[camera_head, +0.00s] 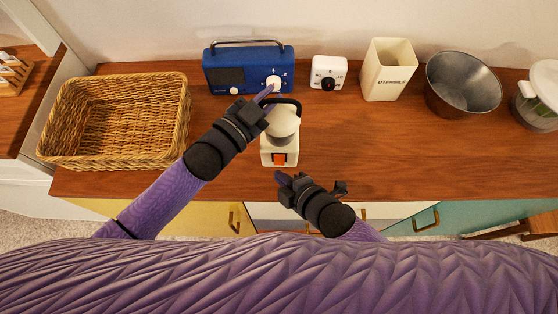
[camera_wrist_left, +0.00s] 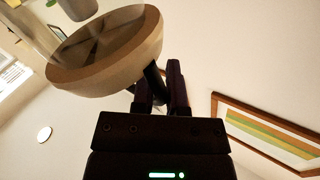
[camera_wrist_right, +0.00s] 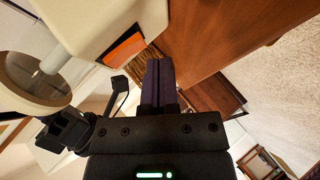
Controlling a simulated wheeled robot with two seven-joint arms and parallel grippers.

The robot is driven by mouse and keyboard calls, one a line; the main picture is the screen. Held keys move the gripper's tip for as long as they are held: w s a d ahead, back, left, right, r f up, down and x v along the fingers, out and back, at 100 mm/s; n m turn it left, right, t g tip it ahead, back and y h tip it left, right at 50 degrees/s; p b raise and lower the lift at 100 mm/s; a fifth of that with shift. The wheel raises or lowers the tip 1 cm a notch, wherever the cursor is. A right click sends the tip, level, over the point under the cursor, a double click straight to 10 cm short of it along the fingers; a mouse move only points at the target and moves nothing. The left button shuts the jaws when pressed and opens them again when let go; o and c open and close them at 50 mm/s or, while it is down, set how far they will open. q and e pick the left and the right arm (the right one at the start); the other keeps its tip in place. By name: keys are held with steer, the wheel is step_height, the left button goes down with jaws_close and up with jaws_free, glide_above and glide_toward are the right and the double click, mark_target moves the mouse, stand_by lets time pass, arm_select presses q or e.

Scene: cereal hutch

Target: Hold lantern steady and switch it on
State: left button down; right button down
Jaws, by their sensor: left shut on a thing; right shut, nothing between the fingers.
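The lantern (camera_head: 266,149) is cream, with a round top, a dark carry handle (camera_head: 296,103) and an orange switch (camera_head: 280,158) on its front. It stands upright on the wooden counter. My left gripper (camera_head: 267,98) is shut on the handle at the lantern's upper left. The left wrist view shows the lantern's round cap (camera_wrist_left: 110,50) beside the fingers. My right gripper (camera_head: 281,178) is shut and empty, just in front of the lantern and below the switch. In the right wrist view, the orange switch (camera_wrist_right: 125,46) is left of the fingertips and looks apart from them.
A blue radio (camera_head: 225,75) stands behind the lantern, with a white timer (camera_head: 328,70), a utensils holder (camera_head: 388,75) and a metal bucket (camera_head: 463,85) to the right. A wicker basket (camera_head: 115,155) is at left. The counter (camera_head: 370,140) right of the lantern is clear.

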steer(key=shift+w, duration=0.4)
steer(key=shift+w, duration=0.35)
stand_by(0.6)
steer(key=shift+s, duration=0.15)
steer(key=shift+s, duration=0.6)
arm_select(q)
steer(key=c, duration=0.6)
jaws_free()
arm_select(e)
steer(key=s, duration=0.5)
steer(key=shift+r, duration=0.35)
